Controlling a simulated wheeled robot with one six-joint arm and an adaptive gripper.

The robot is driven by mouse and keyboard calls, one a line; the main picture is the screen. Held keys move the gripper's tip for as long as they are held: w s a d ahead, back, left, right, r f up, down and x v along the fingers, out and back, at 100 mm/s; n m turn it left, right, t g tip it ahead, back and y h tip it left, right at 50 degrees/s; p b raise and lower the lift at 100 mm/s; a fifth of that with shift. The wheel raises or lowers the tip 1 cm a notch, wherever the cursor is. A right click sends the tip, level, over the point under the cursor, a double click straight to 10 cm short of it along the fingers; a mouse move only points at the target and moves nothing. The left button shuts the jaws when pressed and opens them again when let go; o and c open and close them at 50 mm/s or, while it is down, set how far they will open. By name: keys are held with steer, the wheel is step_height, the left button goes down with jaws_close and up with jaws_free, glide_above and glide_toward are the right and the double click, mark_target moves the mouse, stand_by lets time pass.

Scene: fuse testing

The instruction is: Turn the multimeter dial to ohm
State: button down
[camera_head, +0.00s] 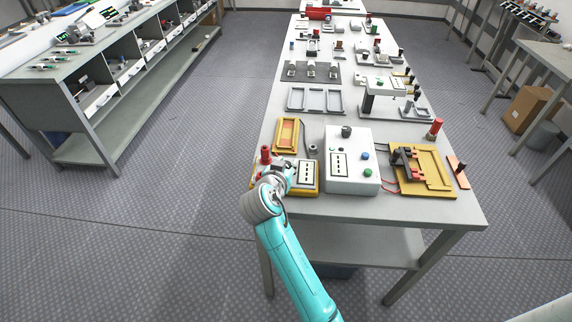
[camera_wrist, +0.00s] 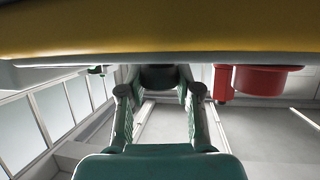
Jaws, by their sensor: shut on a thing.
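The multimeter (camera_head: 305,188) is a yellow box with a pale face at the front left of the long table, partly hidden by my arm. Its yellow body also spans the top of the wrist view (camera_wrist: 160,32). My gripper (camera_head: 288,168) is at the multimeter. In the wrist view its two green fingers (camera_wrist: 158,92) stand on either side of a dark round dial (camera_wrist: 158,77) and are shut on it. The dial is hidden in the head view. Its marks and pointing direction cannot be read.
A red knob-like part (camera_wrist: 258,80) is right of my fingers in the wrist view. A white box (camera_head: 350,180) with coloured buttons stands right of the multimeter, and a yellow tray (camera_head: 275,134) lies behind it. A yellow fixture (camera_head: 435,178) is further right.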

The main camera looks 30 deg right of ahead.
steer(key=shift+m+g+h, duration=0.3)
steer(key=shift+m+g, duration=0.2)
steer(key=c, duration=0.8)
jaws_free()
steer(key=v, duration=1.2)
steer(key=shift+f, duration=0.1)
